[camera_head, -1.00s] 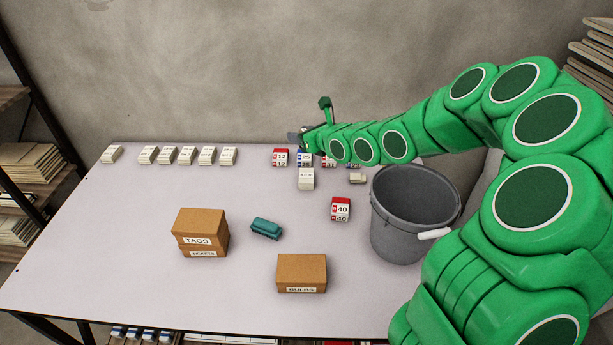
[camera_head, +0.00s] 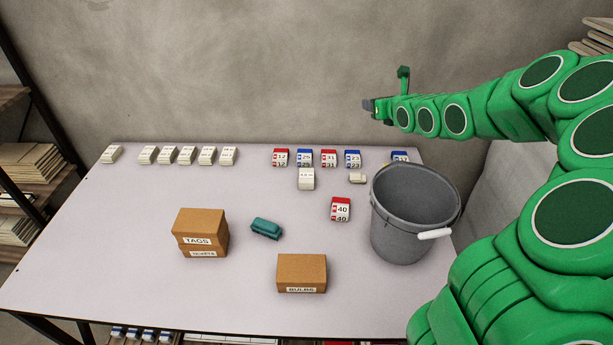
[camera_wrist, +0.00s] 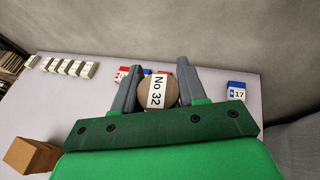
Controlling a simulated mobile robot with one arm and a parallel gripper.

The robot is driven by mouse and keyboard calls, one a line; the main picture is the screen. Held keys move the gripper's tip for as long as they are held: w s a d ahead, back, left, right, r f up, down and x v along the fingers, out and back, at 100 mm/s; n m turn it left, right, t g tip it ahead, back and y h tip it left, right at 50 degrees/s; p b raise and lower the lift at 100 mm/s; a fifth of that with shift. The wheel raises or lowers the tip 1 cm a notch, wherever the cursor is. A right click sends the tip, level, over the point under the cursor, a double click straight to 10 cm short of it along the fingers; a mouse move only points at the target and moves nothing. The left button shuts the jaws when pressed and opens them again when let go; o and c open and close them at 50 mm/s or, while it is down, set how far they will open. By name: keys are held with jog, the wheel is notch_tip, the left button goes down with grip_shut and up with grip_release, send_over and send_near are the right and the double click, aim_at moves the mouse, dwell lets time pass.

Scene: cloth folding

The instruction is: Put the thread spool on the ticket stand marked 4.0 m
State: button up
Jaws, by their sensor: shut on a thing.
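My gripper (camera_head: 368,105) is raised above the back right of the table, near the wall. In the wrist view my gripper (camera_wrist: 157,70) is shut on a round brown thing with a white label "No 32", which looks like the end of the thread spool (camera_wrist: 144,88). Several small white stands (camera_head: 187,156) stand in a row at the back left; their marks are too small to read. I cannot tell which is marked 4.0 m.
Red and blue number blocks (camera_head: 328,158) line the back; a red "40" block (camera_head: 340,209) is nearer. A grey bucket (camera_head: 378,218) stands at the right beside a small cream block (camera_head: 357,178). Brown boxes (camera_head: 301,268) and a teal thing (camera_head: 266,228) lie in front. The left front is clear.

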jog(key=m+h, duration=0.2)
send_over(306, 172)
notch_tip(306, 172, down, 23)
jog(key=shift+f, duration=4.05)
jog(key=shift+f, duration=0.15)
jog(key=o, duration=1)
jog(key=shift+o, duration=0.2)
jog(key=shift+r, duration=0.2)
jog(key=v, duration=1.2)
jog(key=shift+f+t, duration=0.2)
jog(key=shift+t, duration=0.1)
jog(key=shift+a, duration=0.1)
